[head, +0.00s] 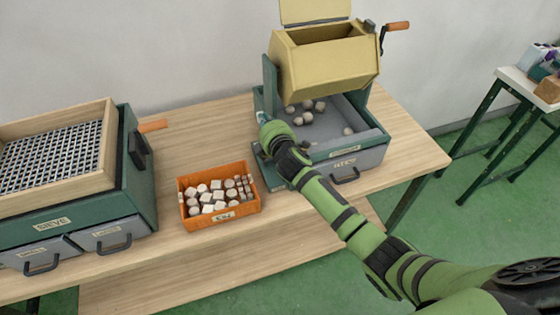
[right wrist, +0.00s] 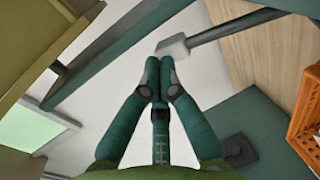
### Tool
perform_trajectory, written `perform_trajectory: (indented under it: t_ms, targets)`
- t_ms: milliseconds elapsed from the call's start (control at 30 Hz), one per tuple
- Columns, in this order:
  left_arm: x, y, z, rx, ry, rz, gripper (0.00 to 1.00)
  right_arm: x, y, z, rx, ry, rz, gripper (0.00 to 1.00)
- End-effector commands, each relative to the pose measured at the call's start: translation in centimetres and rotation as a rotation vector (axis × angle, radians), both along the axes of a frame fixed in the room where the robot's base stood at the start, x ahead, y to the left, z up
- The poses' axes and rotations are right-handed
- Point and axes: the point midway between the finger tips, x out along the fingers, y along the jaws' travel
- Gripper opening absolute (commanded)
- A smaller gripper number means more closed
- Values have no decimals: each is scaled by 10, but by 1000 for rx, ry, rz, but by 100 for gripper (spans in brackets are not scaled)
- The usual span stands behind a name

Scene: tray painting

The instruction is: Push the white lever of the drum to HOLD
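The yellow drum (head: 325,65) sits in a green frame at the back of the table, its flap raised. My right gripper (head: 263,118) is at the left side of the drum's stand. In the right wrist view its two teal fingertips (right wrist: 159,64) are together with nothing between them. The pale head of the lever (right wrist: 172,48) is just beyond the fingertips, on a dark shaft running to the upper right; I cannot tell whether they touch. In the head view the lever cannot be made out clearly near my gripper. No HOLD mark is readable. My left gripper is out of view.
An orange crate (head: 221,215) of pale pieces stands left of my right arm. A sieve box (head: 140,200) with drawers stands at the left. A grey tray (head: 372,140) with several pale balls is under the drum. A crank handle (head: 397,26) sticks out at the drum's right.

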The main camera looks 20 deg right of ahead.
Motion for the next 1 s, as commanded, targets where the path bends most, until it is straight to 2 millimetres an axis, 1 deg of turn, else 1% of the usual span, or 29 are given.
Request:
perform_trajectory:
  t_ms: [300, 800, 900, 1000]
  targets:
    - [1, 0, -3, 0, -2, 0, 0, 7, 1, -2, 0, -1, 1, 0]
    - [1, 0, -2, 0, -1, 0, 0, 8, 1, 1, 0, -7, 1, 0]
    - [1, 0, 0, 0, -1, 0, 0, 8, 0, 4, 0, -7, 1, 0]
    - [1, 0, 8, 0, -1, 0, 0, 8, -4, 10, -1, -7, 1, 0]
